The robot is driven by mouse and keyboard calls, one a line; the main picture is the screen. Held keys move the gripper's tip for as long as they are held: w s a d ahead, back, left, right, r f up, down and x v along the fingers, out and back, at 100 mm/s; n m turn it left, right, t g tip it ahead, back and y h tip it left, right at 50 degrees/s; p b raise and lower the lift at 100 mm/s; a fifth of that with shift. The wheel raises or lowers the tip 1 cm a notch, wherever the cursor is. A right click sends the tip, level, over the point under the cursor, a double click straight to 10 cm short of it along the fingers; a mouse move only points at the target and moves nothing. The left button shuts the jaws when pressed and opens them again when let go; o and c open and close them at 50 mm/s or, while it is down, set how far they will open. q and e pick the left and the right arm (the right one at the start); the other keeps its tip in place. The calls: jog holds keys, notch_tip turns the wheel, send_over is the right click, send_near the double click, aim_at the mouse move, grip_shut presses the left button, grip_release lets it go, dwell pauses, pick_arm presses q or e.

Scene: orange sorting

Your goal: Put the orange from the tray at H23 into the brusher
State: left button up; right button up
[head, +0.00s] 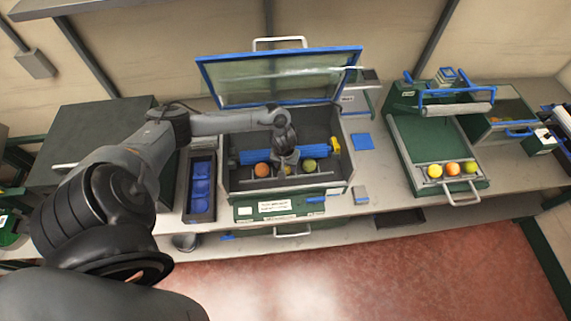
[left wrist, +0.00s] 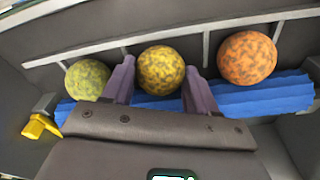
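The brusher (head: 342,188) is an open dark box with its glass lid (head: 275,80) raised and a blue brush roller inside. An orange fruit (head: 262,169), a yellowish fruit (head: 287,170) and a greenish fruit (head: 309,165) sit in a row in it. My left gripper (left wrist: 160,72) reaches down into the brusher, its fingers close against both sides of the yellowish fruit (left wrist: 160,70). The greenish fruit (left wrist: 88,80) and the orange fruit (left wrist: 247,58) flank it in the left wrist view. My right gripper is out of view. I cannot read a H23 label.
A green tray unit (head: 432,150) at the right holds three fruits at its front. A narrow bin with blue pieces (head: 201,185) stands left of the brusher. A blue square (head: 362,141) lies on the bench to its right. The raised lid stands behind my left gripper.

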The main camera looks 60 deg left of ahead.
pick_arm(q)
jog(key=shift+o, duration=1)
jog(key=shift+s+d+r+p, duration=0.1)
jog(key=shift+r+p, duration=0.05)
jog(key=shift+r, duration=0.9)
jog(key=shift+s+d+r+p, duration=0.1)
jog(key=shift+r+p, duration=0.05)
jog(key=shift+r, duration=0.9)
